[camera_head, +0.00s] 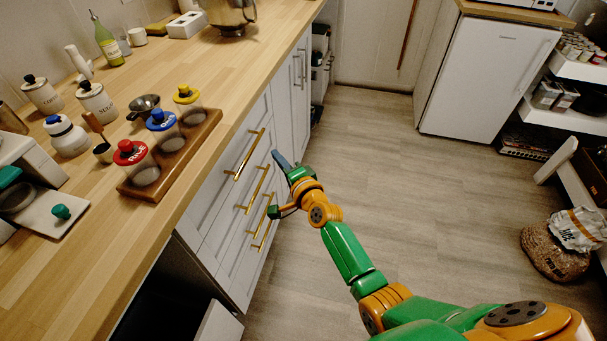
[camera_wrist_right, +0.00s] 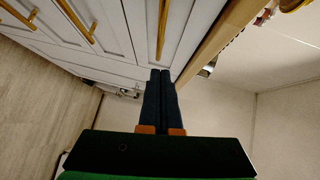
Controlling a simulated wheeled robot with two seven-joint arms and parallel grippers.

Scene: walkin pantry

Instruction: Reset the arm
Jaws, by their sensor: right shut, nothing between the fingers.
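My right arm, green and orange, reaches in from the lower right of the head view. Its gripper (camera_head: 281,160) is beside the white drawer fronts, below the counter edge. In the right wrist view the two dark fingers (camera_wrist_right: 160,76) lie together, shut with nothing between them. They point toward the white cabinet front (camera_wrist_right: 130,60); I cannot tell whether they touch it. My left gripper does not show in either view.
A wooden counter (camera_head: 118,268) on the left holds a wooden rack (camera_head: 206,130) with red-, blue- and yellow-lidded jars. Brass handles (camera_head: 244,155) stick out from the drawers. A white fridge (camera_head: 487,80) stands at the back right. A sack (camera_head: 556,250) sits at the right. The middle floor is clear.

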